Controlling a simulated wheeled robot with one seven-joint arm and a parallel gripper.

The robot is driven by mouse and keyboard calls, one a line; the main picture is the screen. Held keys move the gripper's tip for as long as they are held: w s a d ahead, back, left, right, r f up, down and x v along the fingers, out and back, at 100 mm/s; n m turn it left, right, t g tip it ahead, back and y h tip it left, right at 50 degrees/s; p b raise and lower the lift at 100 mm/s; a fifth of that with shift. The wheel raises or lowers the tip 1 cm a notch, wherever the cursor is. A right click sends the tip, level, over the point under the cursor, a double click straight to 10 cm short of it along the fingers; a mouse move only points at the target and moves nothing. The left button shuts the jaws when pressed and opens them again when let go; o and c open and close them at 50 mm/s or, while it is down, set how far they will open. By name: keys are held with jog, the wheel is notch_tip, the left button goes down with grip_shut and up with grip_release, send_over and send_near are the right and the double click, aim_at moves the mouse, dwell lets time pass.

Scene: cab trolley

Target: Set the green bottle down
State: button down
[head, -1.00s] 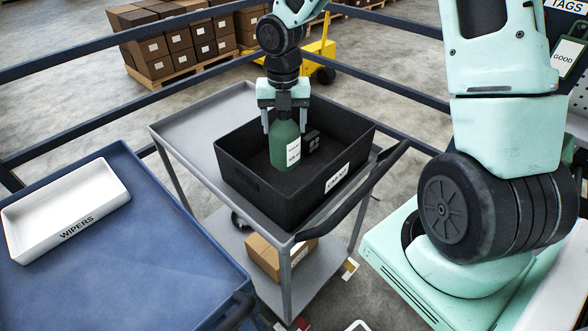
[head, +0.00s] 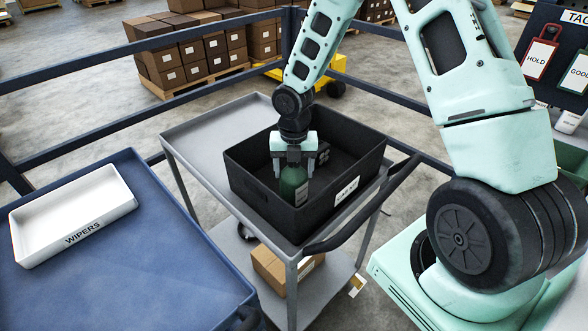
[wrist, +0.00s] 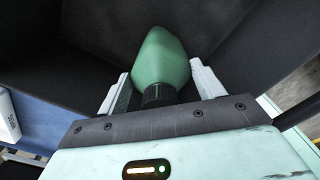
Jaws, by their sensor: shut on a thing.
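The green bottle (head: 294,184) is upright inside the black bin (head: 262,202), near its front left part. The bin's front wall hides the bottle's lower end, so I cannot tell whether it touches the bin floor. My gripper (head: 293,164) is shut on the bottle's upper part from above. In the wrist view the green bottle (wrist: 162,58) sits between the two fingers of my gripper (wrist: 160,90), with its dark neck closest to the palm.
The bin stands on a grey trolley (head: 205,122) with a dark handle (head: 365,210). A white WIPERS tray (head: 72,215) sits on a blue table (head: 150,270) at left. Blue rails run behind.

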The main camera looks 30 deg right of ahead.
jog(key=shift+f, duration=0.4)
jog(key=shift+c, duration=1.2)
grip_release()
